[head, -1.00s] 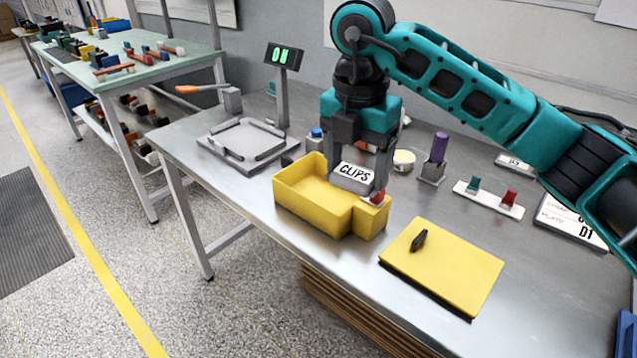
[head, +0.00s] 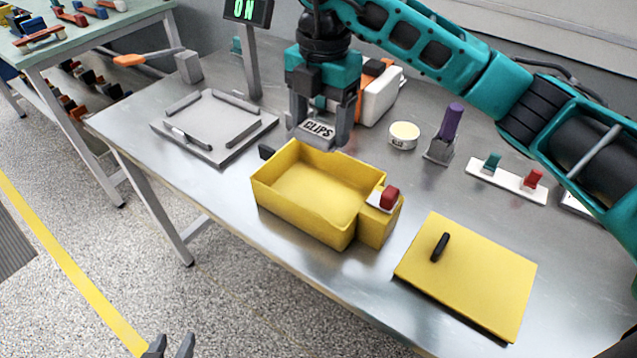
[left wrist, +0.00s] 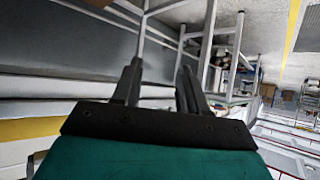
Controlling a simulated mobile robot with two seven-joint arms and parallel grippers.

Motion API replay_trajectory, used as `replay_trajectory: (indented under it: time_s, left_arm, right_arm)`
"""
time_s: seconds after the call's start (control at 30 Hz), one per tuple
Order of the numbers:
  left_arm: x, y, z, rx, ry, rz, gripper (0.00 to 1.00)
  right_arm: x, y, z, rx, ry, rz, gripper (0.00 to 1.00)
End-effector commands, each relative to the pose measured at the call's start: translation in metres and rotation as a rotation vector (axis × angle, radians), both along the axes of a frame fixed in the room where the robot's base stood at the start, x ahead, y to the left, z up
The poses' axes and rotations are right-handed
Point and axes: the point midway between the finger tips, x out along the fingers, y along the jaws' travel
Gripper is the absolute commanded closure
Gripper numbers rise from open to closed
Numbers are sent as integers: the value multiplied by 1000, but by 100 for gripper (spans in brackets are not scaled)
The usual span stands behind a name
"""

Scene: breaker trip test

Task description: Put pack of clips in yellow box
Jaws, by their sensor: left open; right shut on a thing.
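The pack of clips (head: 318,129), a small grey pack with a white CLIPS label, is held between the fingers of my right gripper (head: 322,122). In the head view it is just beyond the far rim of the yellow box (head: 307,228); its height above the table is hard to tell. The yellow box is open and looks empty inside, with a red switch (head: 389,197) on its right end. My left gripper (head: 168,346) shows only its fingertips at the bottom edge of the head view. It is open and empty, as the left wrist view (left wrist: 158,88) also shows.
A yellow lid (head: 470,275) with a black handle lies right of the box. A grey tray (head: 213,126) stands left, by a display (head: 249,12) reading ON. Behind are a white tub (head: 404,135), a purple-handled tool (head: 450,122) and a white switch strip (head: 507,180).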

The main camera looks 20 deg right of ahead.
Motion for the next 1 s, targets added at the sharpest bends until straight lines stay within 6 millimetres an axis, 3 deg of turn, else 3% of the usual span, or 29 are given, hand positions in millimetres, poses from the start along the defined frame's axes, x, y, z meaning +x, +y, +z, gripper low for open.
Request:
replay_trajectory:
  time_s: [0.1, 0.3, 0.57, 0.83, 1.0]
  left_arm:
    - [0, -3, 0, -5, -3, -4, 57]
    - [2, -5, 2, -9, -6, -8, 57]
    - [3, -5, 0, -10, -4, -9, 57]
    - [4, -6, -3, -11, -5, -9, 57]
    - [5, -6, -1, -12, -6, -10, 57]
  right_arm:
    - [-1, -1, -35, 0, 3, -2, 56]
    - [0, 0, -81, 0, 2, -1, 56]
    - [0, 0, -103, 1, -1, -1, 56]
    - [0, 0, -140, 0, 0, 0, 56]
    - [1, 0, -142, 0, -3, 0, 56]
